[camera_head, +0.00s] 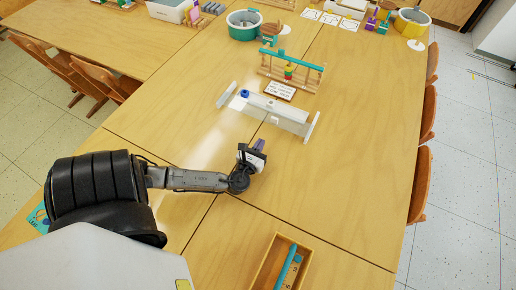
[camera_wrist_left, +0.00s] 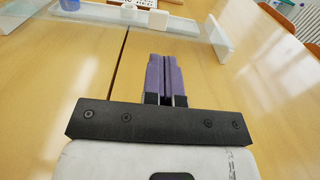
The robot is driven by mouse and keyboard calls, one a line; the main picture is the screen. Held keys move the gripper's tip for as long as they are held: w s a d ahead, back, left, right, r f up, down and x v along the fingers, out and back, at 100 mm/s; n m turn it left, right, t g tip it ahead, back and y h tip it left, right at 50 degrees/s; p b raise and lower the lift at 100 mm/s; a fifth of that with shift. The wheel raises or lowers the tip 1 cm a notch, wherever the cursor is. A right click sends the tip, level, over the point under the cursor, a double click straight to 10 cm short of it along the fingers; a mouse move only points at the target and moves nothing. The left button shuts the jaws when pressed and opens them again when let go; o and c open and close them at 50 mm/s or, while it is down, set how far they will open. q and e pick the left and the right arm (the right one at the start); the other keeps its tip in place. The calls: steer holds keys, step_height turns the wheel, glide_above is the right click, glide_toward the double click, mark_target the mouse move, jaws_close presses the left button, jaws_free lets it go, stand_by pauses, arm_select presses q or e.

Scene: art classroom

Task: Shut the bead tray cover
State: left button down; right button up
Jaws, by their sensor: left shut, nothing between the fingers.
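The long white, partly clear object on the table (camera_head: 276,107), with upright white end panels (camera_head: 311,127), looks like the bead tray. I cannot tell for sure which part is its cover. In the left wrist view its clear front strip (camera_wrist_left: 150,22) runs along the top, with an end panel (camera_wrist_left: 218,38) at the right. My left gripper (camera_head: 259,146) is in front of it, nearer to me and apart from it. Its purple fingers (camera_wrist_left: 165,76) are shut together with nothing between them. My right gripper is in neither view.
A small blue item (camera_head: 244,93) is at the tray's left end. Behind stand a wooden frame with teal bars (camera_head: 291,70) and a printed card (camera_head: 280,91). A wooden box (camera_head: 266,268) is at the front. Bare tabletop (camera_head: 350,140) lies to the right.

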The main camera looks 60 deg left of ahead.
mark_target(274, 120)
arm_select(q)
steer(key=b+x, duration=0.1)
steer(key=x, duration=0.9)
steer(key=shift+b, duration=0.4)
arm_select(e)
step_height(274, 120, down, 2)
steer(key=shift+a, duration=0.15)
